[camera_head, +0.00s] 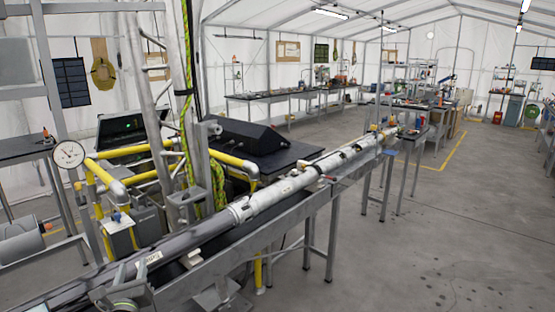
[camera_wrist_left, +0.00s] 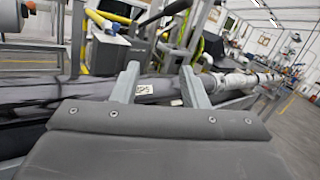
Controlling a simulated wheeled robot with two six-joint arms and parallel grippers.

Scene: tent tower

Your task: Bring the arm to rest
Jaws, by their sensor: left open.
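My left gripper (camera_head: 122,287) is low at the left of the head view, beside the near end of a long tube assembly. In the left wrist view its two grey fingers (camera_wrist_left: 160,72) stand well apart, with nothing seen clamped between them. A dark section of the tube (camera_wrist_left: 155,88) with a small white label shows behind and between the fingers; I cannot tell whether they touch it. The tube (camera_head: 270,197) runs diagonally from bottom left to the middle right, dark at the near end and white farther on. My right gripper is not in view.
The tube lies along a grey metal trough (camera_head: 262,228) on legs. Yellow pipes (camera_head: 150,150), a round gauge (camera_head: 68,153) and a tall metal frame stand close behind. A black console (camera_head: 240,138) sits on a dark table. The concrete floor (camera_head: 430,240) at right is clear.

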